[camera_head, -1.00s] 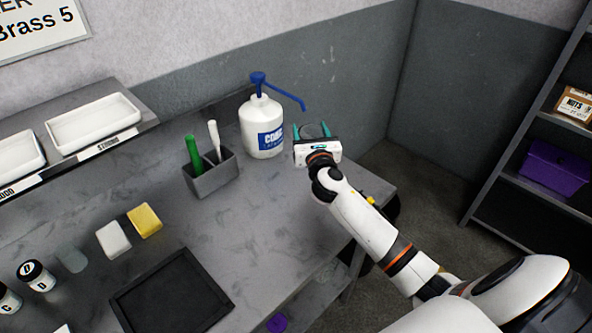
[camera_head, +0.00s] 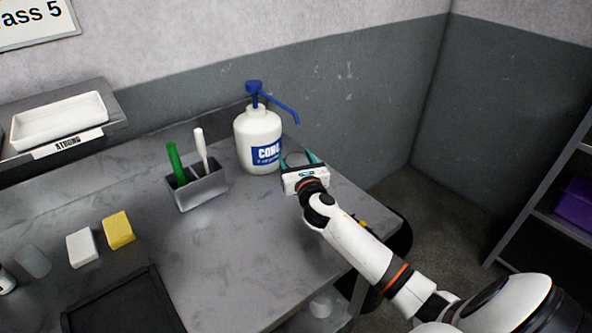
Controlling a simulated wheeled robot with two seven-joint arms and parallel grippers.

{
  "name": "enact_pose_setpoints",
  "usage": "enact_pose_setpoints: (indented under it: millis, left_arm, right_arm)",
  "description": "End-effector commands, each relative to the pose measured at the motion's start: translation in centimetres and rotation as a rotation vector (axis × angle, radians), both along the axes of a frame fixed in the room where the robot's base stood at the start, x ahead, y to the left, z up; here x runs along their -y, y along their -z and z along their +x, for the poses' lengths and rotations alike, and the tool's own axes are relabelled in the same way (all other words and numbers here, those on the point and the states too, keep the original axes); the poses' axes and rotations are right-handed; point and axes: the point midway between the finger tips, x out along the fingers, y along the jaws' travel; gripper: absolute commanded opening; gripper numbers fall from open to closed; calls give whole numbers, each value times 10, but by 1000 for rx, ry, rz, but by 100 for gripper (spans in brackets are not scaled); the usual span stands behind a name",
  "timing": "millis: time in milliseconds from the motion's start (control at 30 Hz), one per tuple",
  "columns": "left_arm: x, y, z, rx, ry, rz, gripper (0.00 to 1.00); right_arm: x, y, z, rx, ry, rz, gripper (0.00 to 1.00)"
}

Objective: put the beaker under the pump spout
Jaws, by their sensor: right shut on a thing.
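The white pump bottle (camera_head: 258,140) with a blue label stands at the back of the grey bench. Its blue spout (camera_head: 281,108) slants down to the right, its tip above my right gripper in the picture. My right gripper (camera_head: 298,159), with teal fingers, is shut on the beaker (camera_head: 297,157), a clear vessel of which mainly the round rim shows. The gripper body hides its lower part, so I cannot tell whether it touches the bench. It is just right of the bottle, near the bench's right edge. My left gripper is not in view.
A grey holder (camera_head: 200,188) with a green and a white stick stands left of the bottle. A yellow block (camera_head: 119,230), a white block (camera_head: 82,248) and a clear vessel (camera_head: 33,261) are at left. A dark tray (camera_head: 124,308) lies in front. The bench's middle is clear.

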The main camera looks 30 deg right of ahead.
Motion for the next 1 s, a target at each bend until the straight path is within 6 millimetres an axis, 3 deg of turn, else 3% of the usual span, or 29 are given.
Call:
enact_pose_setpoints:
  millis: [33, 167, 567, 600, 733, 1000]
  left_arm:
    - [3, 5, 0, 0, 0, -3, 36]
    - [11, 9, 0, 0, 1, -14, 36]
    - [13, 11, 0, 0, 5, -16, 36]
    - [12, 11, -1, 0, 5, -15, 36]
    - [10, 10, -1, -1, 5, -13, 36]
    - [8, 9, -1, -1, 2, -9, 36]
  right_arm:
    - [-1, 12, 0, -1, 2, 3, 34]
    - [-1, 25, 0, 0, 0, 3, 34]
    - [0, 29, 0, 0, 0, 0, 34]
    - [0, 30, 0, -1, 0, 0, 64]
    - [0, 29, 0, -1, 0, 0, 84]
    - [0, 28, 0, -1, 0, 1, 84]
